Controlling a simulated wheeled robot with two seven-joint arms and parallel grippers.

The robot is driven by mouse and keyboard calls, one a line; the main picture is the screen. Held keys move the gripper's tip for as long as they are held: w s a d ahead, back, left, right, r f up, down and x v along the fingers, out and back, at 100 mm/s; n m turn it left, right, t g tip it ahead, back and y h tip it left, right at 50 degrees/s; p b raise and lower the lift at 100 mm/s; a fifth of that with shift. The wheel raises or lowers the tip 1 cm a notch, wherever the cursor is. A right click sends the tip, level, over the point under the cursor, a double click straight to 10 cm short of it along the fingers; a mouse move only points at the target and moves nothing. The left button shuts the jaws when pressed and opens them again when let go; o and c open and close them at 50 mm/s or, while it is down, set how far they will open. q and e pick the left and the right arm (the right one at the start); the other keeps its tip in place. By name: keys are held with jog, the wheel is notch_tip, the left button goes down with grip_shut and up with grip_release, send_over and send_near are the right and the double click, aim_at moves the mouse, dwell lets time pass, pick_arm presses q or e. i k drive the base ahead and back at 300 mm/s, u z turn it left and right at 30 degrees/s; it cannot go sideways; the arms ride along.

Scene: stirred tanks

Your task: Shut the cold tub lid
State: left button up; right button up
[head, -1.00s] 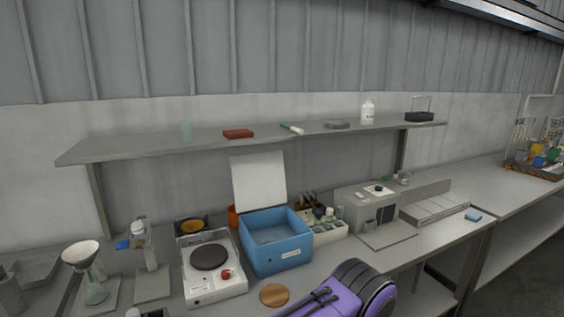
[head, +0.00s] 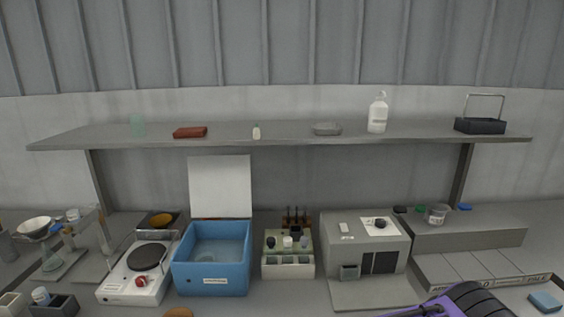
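The cold tub (head: 212,278) is a blue open-topped box with a small white label on its front. It stands on the bench left of centre in the head view. Its white lid (head: 220,186) stands raised, nearly upright, at the back edge, so the tub is open and its pale blue inside shows. A purple and black part of my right arm shows at the bottom right, well away from the tub. The fingers of my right gripper are not visible. My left arm and gripper are out of the picture.
A white hotplate (head: 129,287) stands close on the tub's left. A rack of small bottles (head: 288,267) and a grey box-shaped instrument (head: 364,248) stand on its right. A shelf (head: 290,134) with several items runs above and behind the lid.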

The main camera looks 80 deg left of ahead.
aim_at(220, 186)
jog(key=i, duration=0.85)
jog(key=u, duration=2.8)
